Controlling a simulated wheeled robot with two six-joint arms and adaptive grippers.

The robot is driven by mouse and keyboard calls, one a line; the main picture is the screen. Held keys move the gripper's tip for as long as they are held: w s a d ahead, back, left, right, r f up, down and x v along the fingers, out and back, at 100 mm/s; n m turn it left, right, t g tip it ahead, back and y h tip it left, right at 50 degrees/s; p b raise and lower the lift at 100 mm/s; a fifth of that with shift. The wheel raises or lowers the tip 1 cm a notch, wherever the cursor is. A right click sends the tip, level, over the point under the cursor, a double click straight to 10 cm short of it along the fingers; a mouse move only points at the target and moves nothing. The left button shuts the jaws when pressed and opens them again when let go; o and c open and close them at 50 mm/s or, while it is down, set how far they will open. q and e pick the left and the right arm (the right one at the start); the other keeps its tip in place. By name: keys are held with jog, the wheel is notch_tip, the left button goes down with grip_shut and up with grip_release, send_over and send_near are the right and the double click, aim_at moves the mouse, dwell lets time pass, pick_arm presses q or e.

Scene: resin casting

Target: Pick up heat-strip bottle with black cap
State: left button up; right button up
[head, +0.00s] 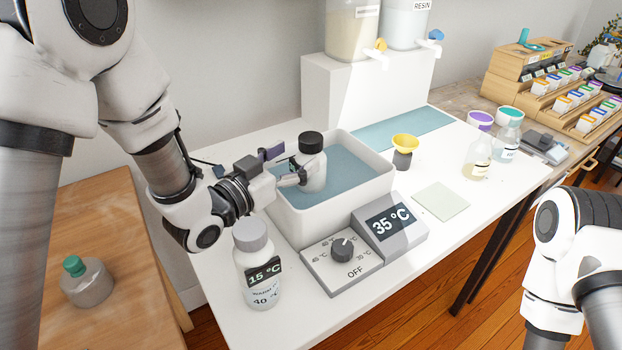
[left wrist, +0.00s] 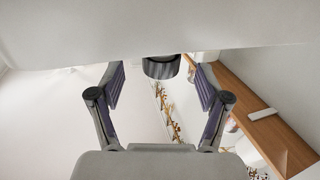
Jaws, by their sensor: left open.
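A white bottle with a black cap (head: 313,160) stands upright in the water of the white bath (head: 300,225), near its back left. No heat strip shows on its visible side. My left gripper (head: 284,164) is open at the bath's left side, its fingers reaching toward this bottle. One finger overlaps the bottle's left side in the head view; I cannot tell whether it touches. In the left wrist view, a dark cap (left wrist: 161,67) shows between and beyond the two spread fingers (left wrist: 160,85). My right gripper is out of view.
A grey-capped bottle (head: 254,265) with a 15 °C strip stands left of the control box (head: 345,262), whose display reads 35 °C. A yellow funnel cup (head: 404,150) stands right of the bath. A green-capped jar (head: 87,282) sits on the wooden table. Dispensers stand behind.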

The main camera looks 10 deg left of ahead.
aim_at(303, 151)
pick_arm(q)
jog(key=x, duration=0.4)
jog(key=shift+w, duration=0.15)
grip_shut()
